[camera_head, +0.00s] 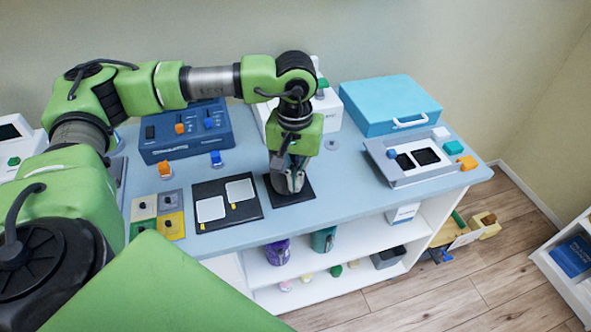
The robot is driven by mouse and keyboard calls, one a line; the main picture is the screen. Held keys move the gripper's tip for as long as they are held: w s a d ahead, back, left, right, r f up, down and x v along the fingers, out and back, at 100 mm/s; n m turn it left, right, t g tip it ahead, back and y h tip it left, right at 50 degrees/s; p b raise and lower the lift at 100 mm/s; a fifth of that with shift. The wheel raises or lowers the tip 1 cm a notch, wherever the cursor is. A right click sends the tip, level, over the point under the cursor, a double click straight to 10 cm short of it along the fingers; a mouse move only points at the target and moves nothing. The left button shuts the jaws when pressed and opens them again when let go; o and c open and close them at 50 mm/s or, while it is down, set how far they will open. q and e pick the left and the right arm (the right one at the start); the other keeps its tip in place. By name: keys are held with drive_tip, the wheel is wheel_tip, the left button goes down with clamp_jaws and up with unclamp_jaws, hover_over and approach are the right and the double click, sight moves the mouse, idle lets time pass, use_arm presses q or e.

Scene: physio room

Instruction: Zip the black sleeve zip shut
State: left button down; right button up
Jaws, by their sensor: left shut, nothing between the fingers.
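A flat black piece (306,194) lies near the front edge of the blue-topped counter, and I cannot make out a zip or a puller on it. My left gripper (290,188) points down right over this piece, shut with nothing in it, and hides much of it. I cannot tell whether the fingertips touch it. To its left lies a black panel (205,188) with two white plates and small yellow tabs. I cannot tell which black piece is the sleeve. My right gripper is not in view.
A blue box with knobs (180,155) stands behind the panel, and coloured tiles (171,225) lie to its left. A teal case (390,105) and a grey tray (425,175) stand at the right. The counter (340,190) is clear between gripper and tray.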

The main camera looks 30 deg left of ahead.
use_arm(q)
drive_tip(key=shift+s+d+r, duration=0.5)
drive_tip(key=shift+s+d, duration=0.2)
drive_tip(key=shift+d, duration=0.15)
drive_tip(key=shift+s+d+r, duration=0.5)
drive_tip(key=shift+s+d, duration=0.2)
drive_tip(key=shift+d, duration=0.1)
